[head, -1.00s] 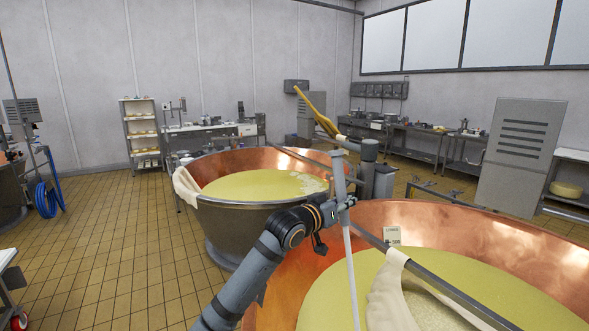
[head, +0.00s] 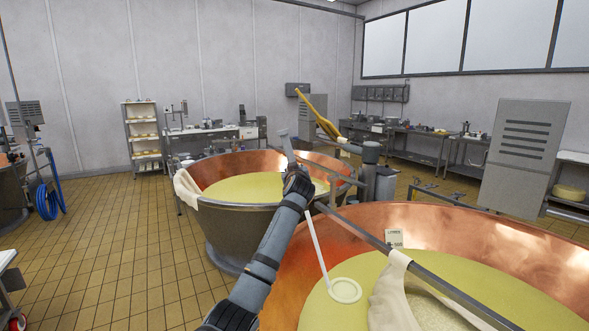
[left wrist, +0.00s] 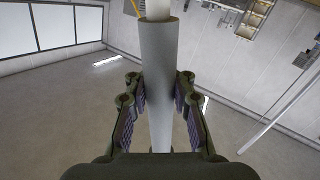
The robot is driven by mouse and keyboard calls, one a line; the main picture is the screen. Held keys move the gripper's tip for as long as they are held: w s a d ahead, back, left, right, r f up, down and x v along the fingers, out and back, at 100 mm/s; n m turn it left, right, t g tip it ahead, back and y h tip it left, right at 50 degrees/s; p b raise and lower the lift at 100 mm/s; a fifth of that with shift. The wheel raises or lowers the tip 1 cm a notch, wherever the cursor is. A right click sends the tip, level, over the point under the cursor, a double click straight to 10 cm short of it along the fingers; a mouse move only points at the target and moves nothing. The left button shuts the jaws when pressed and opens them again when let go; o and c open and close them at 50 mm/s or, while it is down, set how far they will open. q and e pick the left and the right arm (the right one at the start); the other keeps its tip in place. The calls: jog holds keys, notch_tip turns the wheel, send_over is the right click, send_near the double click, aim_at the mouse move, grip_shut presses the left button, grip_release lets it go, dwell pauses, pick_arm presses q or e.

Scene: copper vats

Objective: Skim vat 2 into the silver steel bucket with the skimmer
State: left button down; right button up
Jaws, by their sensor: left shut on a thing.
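My left gripper (head: 298,180) is shut on the handle of a white and grey skimmer (head: 318,240). The left wrist view shows its two padded fingers on either side of the grey handle (left wrist: 158,60). The skimmer leans, with its top to the left and its round white disc (head: 345,290) at or just above the pale yellow liquid of the near copper vat (head: 290,293). Whether the disc touches the liquid is unclear. A small tag (head: 394,238) sits on this vat's inner wall; its writing is too small to read. No silver steel bucket is seen. My right gripper is out of view.
A metal bar (head: 420,270) with a pale cloth (head: 392,290) crosses the near vat. A second copper vat (head: 215,215) stands behind, with a cloth on its left rim. A wooden-coloured tool (head: 318,112) rises between them. Tiled floor (head: 110,240) at left is clear.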

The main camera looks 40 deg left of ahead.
pick_arm(q)
notch_tip(320, 180, down, 33)
jog(key=s+d+b, duration=0.2)
jog(key=b, duration=1.6)
jog(key=w+d+f+p+v, duration=0.15)
jog(key=p+v, duration=0.65)
jog(key=v, duration=1.2)
jog(key=s+a+r+b+x, duration=0.1)
jog(key=b+x, duration=0.2)
jog(key=x, duration=0.5)
jog(key=s+a+r+b+x, duration=0.1)
jog(key=b+x, duration=0.2)
jog(key=x, duration=0.5)
jog(key=r+p, duration=1.1)
jog(key=r, duration=0.7)
jog(key=r+p, duration=1.2)
jog(key=r, duration=0.6)
jog(key=shift+w+r, duration=0.2)
jog(key=shift+r, duration=0.05)
